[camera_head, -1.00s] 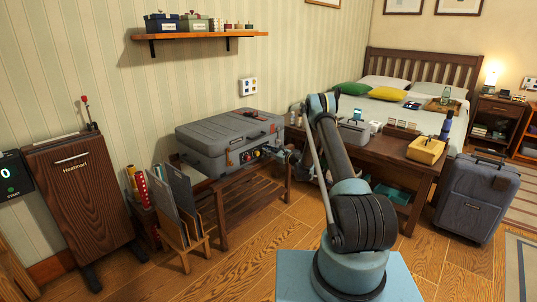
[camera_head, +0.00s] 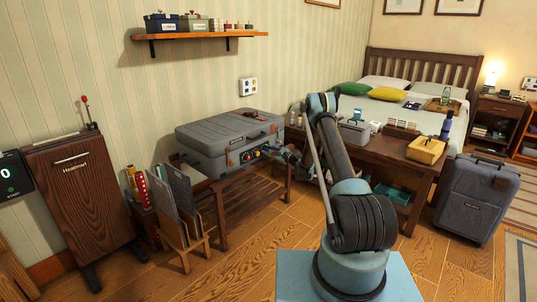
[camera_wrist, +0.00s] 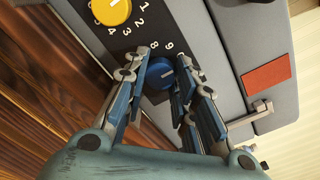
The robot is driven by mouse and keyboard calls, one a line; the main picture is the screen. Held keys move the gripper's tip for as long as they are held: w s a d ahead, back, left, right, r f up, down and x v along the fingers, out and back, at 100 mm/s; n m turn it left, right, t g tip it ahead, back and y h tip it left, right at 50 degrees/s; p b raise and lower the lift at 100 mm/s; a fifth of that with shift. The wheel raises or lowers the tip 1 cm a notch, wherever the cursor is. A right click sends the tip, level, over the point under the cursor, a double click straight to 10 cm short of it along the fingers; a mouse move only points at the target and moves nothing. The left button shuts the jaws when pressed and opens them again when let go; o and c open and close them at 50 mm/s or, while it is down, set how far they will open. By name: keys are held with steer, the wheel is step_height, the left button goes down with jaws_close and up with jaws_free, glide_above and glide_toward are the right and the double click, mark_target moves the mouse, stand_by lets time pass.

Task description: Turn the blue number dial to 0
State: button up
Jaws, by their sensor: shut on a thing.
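The blue number dial (camera_wrist: 160,73) sits on the dark control panel of the grey suitcase (camera_head: 215,160). In the wrist view my gripper (camera_wrist: 163,75) has its fingers on either side of the dial, shut on it. The fingers cover part of the dial and of its number ring. The digits 8 and 9 show by the dial's upper edge; its pointer mark cannot be read clearly. A yellow dial (camera_wrist: 112,10) with its own digits is on the same panel. In the head view my gripper (camera_head: 280,153) is at the suitcase front, small and partly hidden.
The suitcase lies on a wooden slatted rack (camera_head: 250,200). A wooden bench (camera_head: 400,165) with several items stands just right of my arm. A file holder (camera_head: 182,235) is at the left. Floor in front of the rack is clear.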

stand_by(0.4)
steer(key=o, duration=1.1)
steer(key=shift+d, duration=0.1)
steer(key=v, duration=1.1)
steer(key=shift+s+d+f, duration=0.15)
steer(key=shift+s+d, duration=0.1)
steer(key=shift+d, duration=0.1)
